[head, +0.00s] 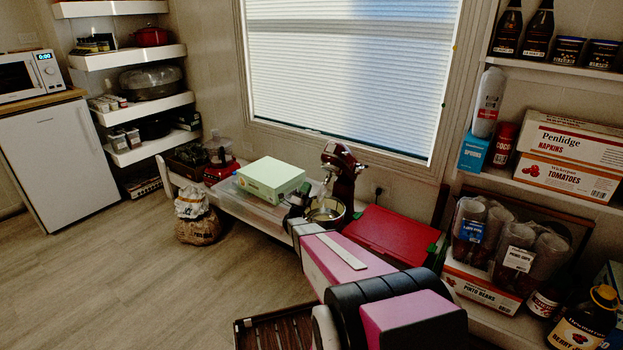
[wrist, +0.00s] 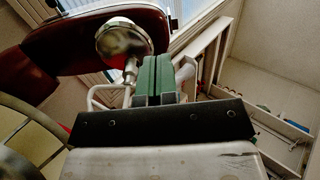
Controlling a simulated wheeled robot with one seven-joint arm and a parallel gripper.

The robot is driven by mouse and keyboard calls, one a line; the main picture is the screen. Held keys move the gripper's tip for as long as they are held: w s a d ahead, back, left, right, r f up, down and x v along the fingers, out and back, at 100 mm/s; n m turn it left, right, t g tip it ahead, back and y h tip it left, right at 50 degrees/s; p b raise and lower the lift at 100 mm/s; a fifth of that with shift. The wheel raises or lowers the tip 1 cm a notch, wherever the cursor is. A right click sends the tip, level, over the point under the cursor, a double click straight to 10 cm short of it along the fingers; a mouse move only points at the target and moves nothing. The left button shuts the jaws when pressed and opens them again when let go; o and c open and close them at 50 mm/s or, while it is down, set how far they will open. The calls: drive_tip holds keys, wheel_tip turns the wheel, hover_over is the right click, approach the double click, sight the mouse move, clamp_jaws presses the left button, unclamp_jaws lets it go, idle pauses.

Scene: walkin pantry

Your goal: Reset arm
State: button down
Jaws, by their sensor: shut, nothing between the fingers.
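My arm, pink and black, reaches from the lower right of the head view towards the bench under the window. My gripper (wrist: 154,68) shows in the wrist view as two green fingers pressed together with nothing between them. In the head view its end (head: 296,203) is small and partly hidden by my arm, just left of the mixer bowl. The dark red stand mixer (head: 342,170) stands on the bench with a metal bowl (head: 325,211). In the wrist view the mixer's red head (wrist: 70,45) and round silver part (wrist: 122,38) loom close beyond the fingers; contact cannot be told.
A pale green box (head: 270,178) sits on a clear bin left of the mixer. A red case (head: 385,235) lies to its right. Stocked shelves (head: 570,180) rise at the right. A brown slatted crate (head: 270,330) is low in front. The floor (head: 130,270) at left is open.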

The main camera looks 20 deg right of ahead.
drive_tip(key=s+a+f+n+g+y, duration=0.1)
drive_tip(key=s+a+n+y, duration=0.2)
drive_tip(key=a+n+y, duration=0.55)
drive_tip(key=s+a+f+n+g+y, duration=0.15)
drive_tip(key=a+n+y, duration=0.25)
drive_tip(key=n+y, duration=0.85)
drive_tip(key=s+a+r+n+g, duration=0.1)
drive_tip(key=s+n+g, duration=0.6)
drive_tip(key=s, duration=2.2)
drive_tip(key=a+g, duration=0.1)
drive_tip(key=g, duration=0.6)
drive_tip(key=shift+s+r+y, duration=0.3)
drive_tip(key=shift+s+r, duration=0.1)
drive_tip(key=shift+a, duration=0.1)
